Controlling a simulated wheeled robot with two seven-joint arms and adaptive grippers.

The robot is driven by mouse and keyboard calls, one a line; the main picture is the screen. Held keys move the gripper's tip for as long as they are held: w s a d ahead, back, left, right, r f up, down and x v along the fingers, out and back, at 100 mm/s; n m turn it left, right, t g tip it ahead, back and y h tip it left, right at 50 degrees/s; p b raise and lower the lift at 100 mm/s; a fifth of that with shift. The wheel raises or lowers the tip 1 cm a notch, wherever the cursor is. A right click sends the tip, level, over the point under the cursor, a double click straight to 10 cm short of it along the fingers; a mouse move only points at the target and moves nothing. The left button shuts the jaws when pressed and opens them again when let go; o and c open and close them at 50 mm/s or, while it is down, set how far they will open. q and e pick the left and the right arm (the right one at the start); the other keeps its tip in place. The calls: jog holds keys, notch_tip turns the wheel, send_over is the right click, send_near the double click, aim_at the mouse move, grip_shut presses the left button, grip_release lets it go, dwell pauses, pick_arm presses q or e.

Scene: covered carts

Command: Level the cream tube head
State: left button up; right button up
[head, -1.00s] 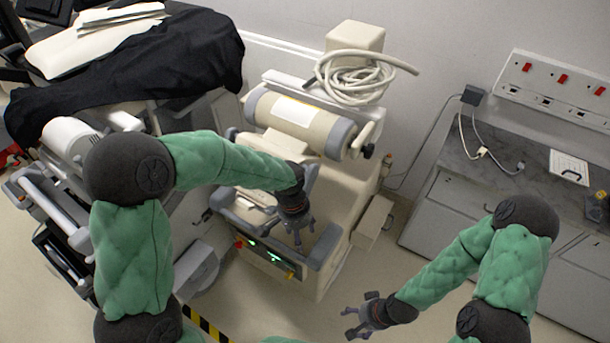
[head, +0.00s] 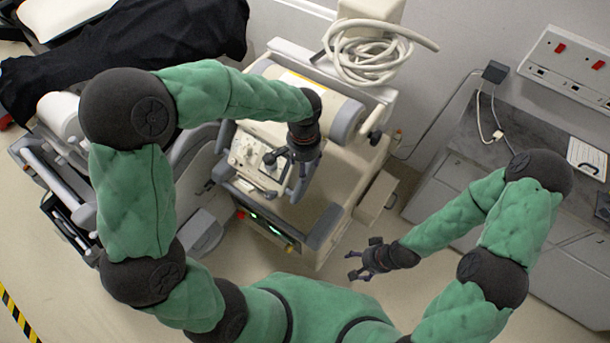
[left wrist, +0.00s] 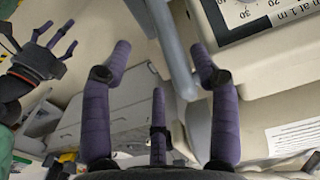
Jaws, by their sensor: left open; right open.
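The cream tube head (head: 331,95) lies across the top of the cream cart, a cylinder with grey end bands. My left forearm hides much of its front and left part. Below it a pale panel with knobs (head: 250,155) shows. My left gripper (head: 296,185) is open and points down beside this panel. In the left wrist view its purple fingers (left wrist: 161,52) stand apart with a grey bar (left wrist: 172,50) between them; I cannot tell whether they touch it. My right gripper (head: 362,262) is open and empty over the floor; it also shows in the left wrist view (left wrist: 50,45).
A coiled pale hose (head: 365,58) sits behind the tube head. A black-draped cart (head: 150,45) stands at the left. A grey cabinet (head: 440,185) with a dark top stands at the right.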

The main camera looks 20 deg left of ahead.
pick_arm(q)
jog(key=f, duration=0.8)
jog(key=shift+w+f, duration=0.1)
jog(key=shift+w, duration=0.15)
grip_shut()
